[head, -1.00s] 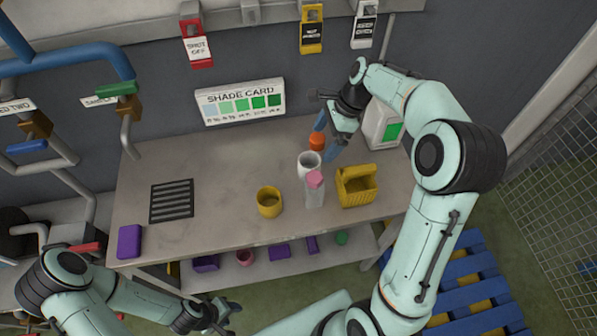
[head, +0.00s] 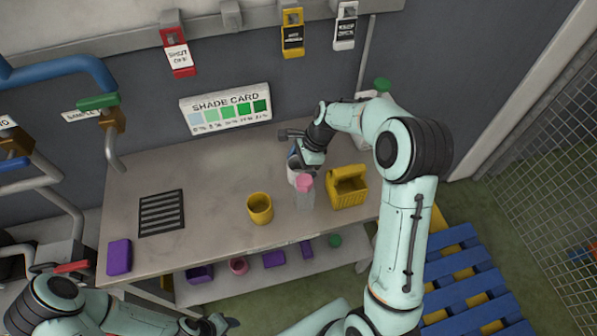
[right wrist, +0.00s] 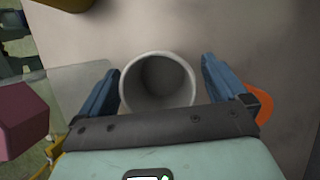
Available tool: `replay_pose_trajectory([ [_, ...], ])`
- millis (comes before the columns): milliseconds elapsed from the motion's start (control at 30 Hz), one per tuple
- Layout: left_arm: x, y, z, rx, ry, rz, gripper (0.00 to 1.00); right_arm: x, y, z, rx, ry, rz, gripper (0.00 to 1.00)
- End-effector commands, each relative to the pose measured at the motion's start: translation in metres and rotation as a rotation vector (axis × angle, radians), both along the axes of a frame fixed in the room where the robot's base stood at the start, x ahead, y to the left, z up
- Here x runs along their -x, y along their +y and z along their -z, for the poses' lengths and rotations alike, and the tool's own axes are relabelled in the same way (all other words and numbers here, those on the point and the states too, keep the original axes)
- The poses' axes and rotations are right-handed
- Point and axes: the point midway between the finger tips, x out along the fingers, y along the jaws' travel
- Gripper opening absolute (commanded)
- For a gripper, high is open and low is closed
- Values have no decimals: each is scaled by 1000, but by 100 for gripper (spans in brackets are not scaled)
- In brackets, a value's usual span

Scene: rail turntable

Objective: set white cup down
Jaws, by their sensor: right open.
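The white cup (right wrist: 158,85) stands upright on the worktop. In the right wrist view its round mouth faces the camera and it looks empty. My right gripper (right wrist: 165,88) is open, with its blue fingers on either side of the cup. A gap shows on the right side; on the left, finger and cup look very close. In the head view my right gripper (head: 303,164) covers most of the cup. My left gripper (head: 212,325) is low at the bottom edge, away from the cup; its jaws are not clear.
A pink-capped clear bottle (head: 304,193) stands just in front of the cup. An orange-topped thing (right wrist: 260,103) is close beside the right finger. A yellow basket (head: 347,190) is to the right and a yellow cup (head: 260,208) to the left.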

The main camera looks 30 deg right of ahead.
Motion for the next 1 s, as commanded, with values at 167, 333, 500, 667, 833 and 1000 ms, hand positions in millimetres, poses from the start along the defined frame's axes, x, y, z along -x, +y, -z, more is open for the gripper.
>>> replay_pose_trajectory([
  [167,2,0,1,0,2,0,49,-1,6,15,0,0,1,99],
  [333,1,0,1,-1,2,-1,49,-1,6,15,0,-1,1,99],
  [500,1,0,1,-1,2,-1,49,-1,6,15,0,-1,1,60],
  [667,1,0,1,-1,2,-1,49,-2,6,15,0,-1,1,39],
  [833,1,0,1,-1,2,-1,49,-1,6,15,0,-1,1,39],
  [1000,0,0,0,0,0,0,49,-2,6,7,1,-3,0,39],
])
